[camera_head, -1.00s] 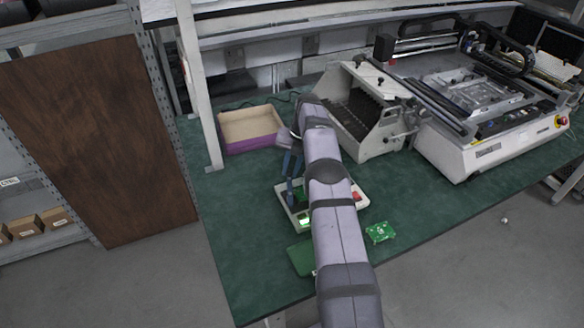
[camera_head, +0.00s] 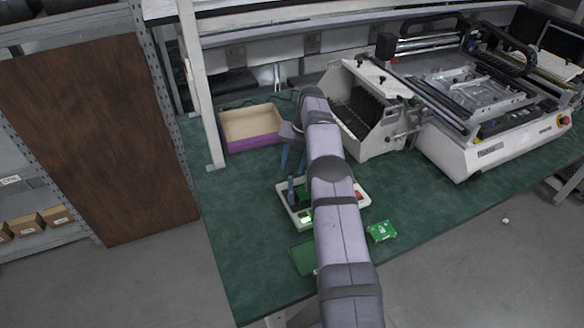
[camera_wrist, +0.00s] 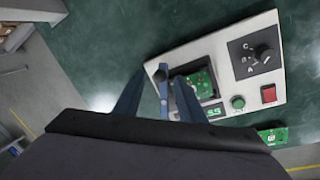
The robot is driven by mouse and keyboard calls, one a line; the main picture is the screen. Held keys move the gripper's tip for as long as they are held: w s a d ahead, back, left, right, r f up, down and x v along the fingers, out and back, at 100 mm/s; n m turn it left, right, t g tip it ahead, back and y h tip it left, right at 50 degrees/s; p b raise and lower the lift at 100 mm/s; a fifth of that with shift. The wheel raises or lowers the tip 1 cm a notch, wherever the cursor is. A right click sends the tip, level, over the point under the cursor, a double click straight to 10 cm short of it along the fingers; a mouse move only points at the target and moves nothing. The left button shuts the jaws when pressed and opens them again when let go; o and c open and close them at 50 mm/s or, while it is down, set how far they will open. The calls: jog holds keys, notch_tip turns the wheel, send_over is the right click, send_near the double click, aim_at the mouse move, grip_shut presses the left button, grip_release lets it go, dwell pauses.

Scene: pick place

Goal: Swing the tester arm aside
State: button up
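The tester is a pale box (camera_head: 284,205) on the green bench, partly hidden behind my arm. In the wrist view its panel (camera_wrist: 215,55) shows a black knob, a red switch, a green button and a recess with a green board (camera_wrist: 203,84). The tester arm appears to be the blue-grey upright piece (camera_head: 291,190) at the tester's left end. It also shows in the wrist view (camera_wrist: 163,88), beside the recess and between my finger lines. My gripper (camera_head: 291,170) is open, its fingers (camera_wrist: 159,74) apart, above this piece. Contact cannot be told.
A green board (camera_head: 381,231) lies right of the tester and a flat green piece (camera_head: 303,257) in front. A purple-sided tray (camera_head: 253,143) stands behind left. A white rack unit (camera_head: 372,125) and a large machine (camera_head: 490,150) fill the back right. The left bench is clear.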

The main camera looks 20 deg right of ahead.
jog(key=r, duration=0.3)
jog(key=d+r+p, duration=0.1)
jog(key=r, duration=0.1)
jog(key=shift+s+r, duration=0.3)
